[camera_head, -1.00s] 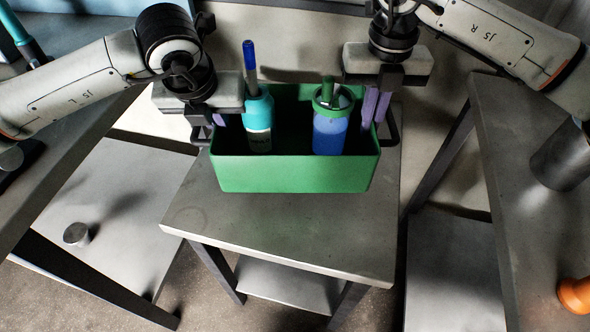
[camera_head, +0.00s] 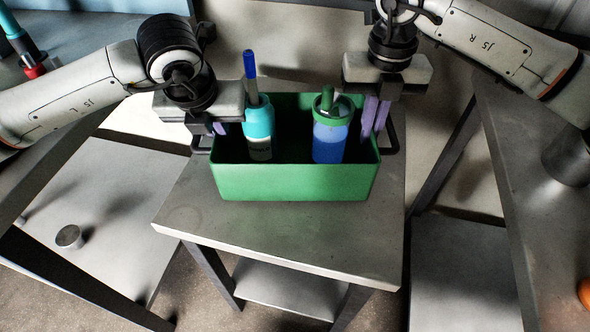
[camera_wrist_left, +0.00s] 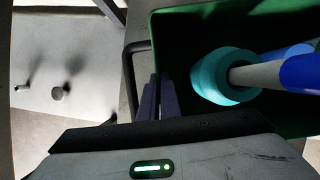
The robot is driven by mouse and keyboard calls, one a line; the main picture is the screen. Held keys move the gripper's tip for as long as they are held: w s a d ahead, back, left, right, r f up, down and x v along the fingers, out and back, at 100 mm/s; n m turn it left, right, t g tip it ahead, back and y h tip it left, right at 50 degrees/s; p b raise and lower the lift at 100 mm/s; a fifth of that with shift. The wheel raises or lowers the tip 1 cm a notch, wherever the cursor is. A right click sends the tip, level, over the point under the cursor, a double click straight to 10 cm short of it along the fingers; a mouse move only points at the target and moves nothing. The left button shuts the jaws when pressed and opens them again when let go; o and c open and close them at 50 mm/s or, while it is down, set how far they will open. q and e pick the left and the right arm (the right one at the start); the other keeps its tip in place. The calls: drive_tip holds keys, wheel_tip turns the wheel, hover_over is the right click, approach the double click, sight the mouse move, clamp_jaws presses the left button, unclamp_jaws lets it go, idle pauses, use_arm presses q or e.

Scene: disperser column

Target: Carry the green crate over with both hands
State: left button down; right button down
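The green crate (camera_head: 290,183) is upright over the middle table; I cannot tell whether its base touches the top. It holds a cyan-capped bottle (camera_head: 259,122) with a blue-ended rod and a blue bottle (camera_head: 330,141) with a green collar. My left gripper (camera_head: 219,128) has its purple fingers at the crate's left end wall. In the left wrist view the fingers (camera_wrist_left: 158,97) stand close together at that wall, beside the dark handle. My right gripper (camera_head: 375,115) has its fingers at the right end wall, inside the handle bar. Both look closed on the walls; the fingertips are partly hidden.
The middle table (camera_head: 270,235) is bare in front of the crate. A left table and a right table (camera_head: 510,170) flank it, with gaps between. A metal cylinder (camera_head: 568,155) stands on the right table. A small metal disc (camera_head: 69,236) lies on a low shelf at left.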

use_arm(q)
drive_tip(key=shift+w+a+f+b, duration=0.1)
drive_tip(key=shift+a+f+b, duration=0.05)
drive_tip(key=shift+f+b, duration=0.4)
use_arm(e)
drive_tip(key=shift+d+f, duration=0.1)
drive_tip(key=shift+f, duration=0.55)
use_arm(q)
drive_tip(key=c, duration=2)
unclamp_jaws()
drive_tip(key=shift+p, duration=0.3)
use_arm(e)
drive_tip(key=c, duration=2)
unclamp_jaws()
drive_tip(key=shift+r, duration=0.15)
use_arm(q)
drive_tip(key=shift+r, duration=0.1)
drive_tip(key=shift+r, duration=0.2)
drive_tip(key=v, duration=1)
drive_tip(key=shift+s+r, duration=0.2)
drive_tip(key=shift+s, duration=0.1)
drive_tip(key=shift+s+r, duration=0.25)
drive_tip(key=shift+r, duration=0.2)
use_arm(e)
drive_tip(key=shift+r, duration=0.15)
wheel_tip(320, 180, up, 12)
drive_tip(key=shift+f, duration=0.1)
